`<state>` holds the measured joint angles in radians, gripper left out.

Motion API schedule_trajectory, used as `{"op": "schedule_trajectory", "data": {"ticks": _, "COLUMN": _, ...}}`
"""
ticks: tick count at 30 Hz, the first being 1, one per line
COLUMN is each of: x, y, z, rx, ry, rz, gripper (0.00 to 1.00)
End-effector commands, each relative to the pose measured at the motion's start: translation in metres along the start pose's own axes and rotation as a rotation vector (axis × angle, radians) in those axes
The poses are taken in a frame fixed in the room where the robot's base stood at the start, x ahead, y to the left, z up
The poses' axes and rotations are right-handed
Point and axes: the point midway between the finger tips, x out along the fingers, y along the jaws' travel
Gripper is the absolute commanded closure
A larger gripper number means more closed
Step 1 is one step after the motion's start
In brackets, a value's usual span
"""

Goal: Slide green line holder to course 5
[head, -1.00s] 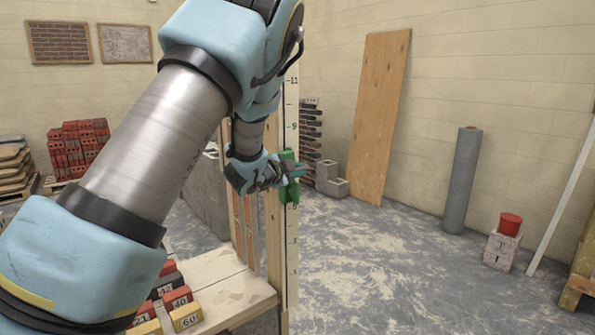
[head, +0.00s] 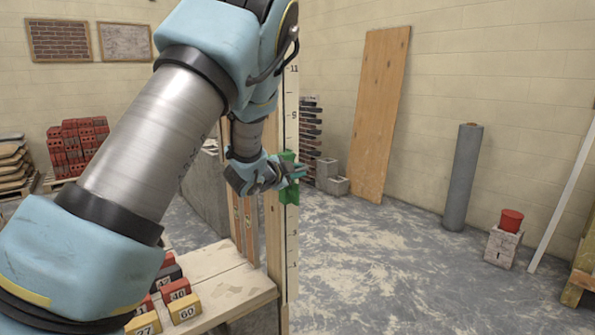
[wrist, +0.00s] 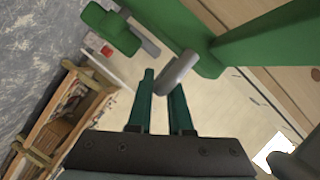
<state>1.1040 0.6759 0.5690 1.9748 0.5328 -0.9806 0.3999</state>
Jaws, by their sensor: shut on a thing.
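The green line holder (head: 288,178) sits on an upright post (head: 274,235) beside a white numbered scale (head: 292,250). On the scale, 11 and 9 show above the holder, and 3 and 1 below it. The marks between are hidden by the holder and my gripper, so its exact course cannot be read. My gripper (head: 296,173) is at the holder, shut on it. In the wrist view its two teal fingers (wrist: 160,100) reach to a grey peg (wrist: 178,72) beside the green body (wrist: 204,50).
Numbered blocks (head: 180,305) stand on a wooden bench (head: 245,290) at the post's foot. The floor right of the post is open.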

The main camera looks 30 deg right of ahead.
Motion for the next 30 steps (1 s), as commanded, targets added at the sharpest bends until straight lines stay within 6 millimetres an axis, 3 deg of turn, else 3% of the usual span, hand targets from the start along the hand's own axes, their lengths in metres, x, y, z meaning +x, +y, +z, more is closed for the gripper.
{"op": "schedule_trajectory", "data": {"ticks": 1, "x": 0.005, "y": 0.021, "z": 0.014, "rx": -0.003, "ry": -0.003, "rz": 0.003, "gripper": 1.0}}
{"op": "schedule_trajectory", "data": {"ticks": 3, "x": 0.008, "y": 0.035, "z": 0.023, "rx": -0.002, "ry": -0.003, "rz": 0.003, "gripper": 1.0}}
{"op": "schedule_trajectory", "data": {"ticks": 15, "x": 0.027, "y": 0.106, "z": 0.068, "rx": -0.002, "ry": -0.003, "rz": 0.004, "gripper": 1.0}}
{"op": "schedule_trajectory", "data": {"ticks": 22, "x": 0.033, "y": 0.128, "z": 0.082, "rx": -0.002, "ry": -0.003, "rz": 0.004, "gripper": 1.0}}
{"op": "schedule_trajectory", "data": {"ticks": 30, "x": 0.035, "y": 0.135, "z": 0.087, "rx": -0.002, "ry": -0.003, "rz": 0.004, "gripper": 1.0}}
